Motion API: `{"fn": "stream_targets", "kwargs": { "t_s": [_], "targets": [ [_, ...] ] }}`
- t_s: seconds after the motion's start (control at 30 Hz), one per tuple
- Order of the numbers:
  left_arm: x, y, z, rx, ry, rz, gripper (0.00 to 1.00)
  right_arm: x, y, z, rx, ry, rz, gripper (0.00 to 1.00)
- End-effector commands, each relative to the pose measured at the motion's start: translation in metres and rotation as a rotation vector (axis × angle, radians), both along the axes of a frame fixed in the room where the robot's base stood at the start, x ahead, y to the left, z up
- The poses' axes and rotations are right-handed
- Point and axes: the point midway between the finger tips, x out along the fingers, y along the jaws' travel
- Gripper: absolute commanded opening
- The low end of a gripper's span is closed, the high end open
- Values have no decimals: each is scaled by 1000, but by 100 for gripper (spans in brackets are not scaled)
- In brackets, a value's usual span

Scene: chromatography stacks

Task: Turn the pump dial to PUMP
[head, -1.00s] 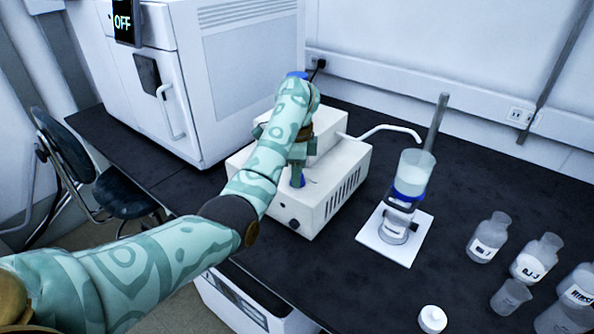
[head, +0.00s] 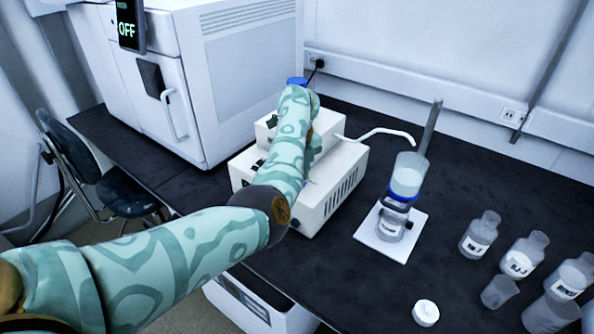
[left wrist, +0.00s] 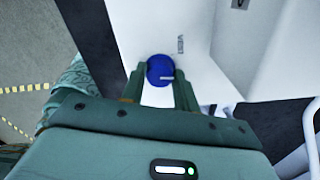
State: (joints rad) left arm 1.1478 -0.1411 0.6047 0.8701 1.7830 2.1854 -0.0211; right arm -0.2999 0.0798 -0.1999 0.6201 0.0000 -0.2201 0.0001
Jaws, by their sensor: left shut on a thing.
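The white pump (head: 335,190) stands on the dark bench, largely covered by my left arm in the head view. Its blue dial (left wrist: 160,69) shows in the left wrist view on the pump's white face, with a pale mark on it and small dark lettering beside it. My left gripper (left wrist: 161,80) has its two fingers on either side of the dial and is shut on it. In the head view my arm hides the dial and the fingers. My right gripper is in neither view.
A filter flask assembly (head: 400,195) stands on a white plate right of the pump. Several bottles (head: 480,233) and a white cap (head: 425,312) lie further right. A large white instrument (head: 215,80) with an OFF display (head: 127,28) stands behind left.

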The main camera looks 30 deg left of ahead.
Motion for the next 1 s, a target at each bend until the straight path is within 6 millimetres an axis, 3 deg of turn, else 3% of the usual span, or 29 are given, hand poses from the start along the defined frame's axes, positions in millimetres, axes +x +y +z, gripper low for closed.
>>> {"fn": "stream_targets", "kwargs": {
  "t_s": [0.5, 1.0],
  "targets": [
    [1, 0, 3, -2, -3, -451, 8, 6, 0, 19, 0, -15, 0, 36],
    [1, 0, 1, -1, -2, -652, 8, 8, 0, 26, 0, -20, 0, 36]
  ]
}}
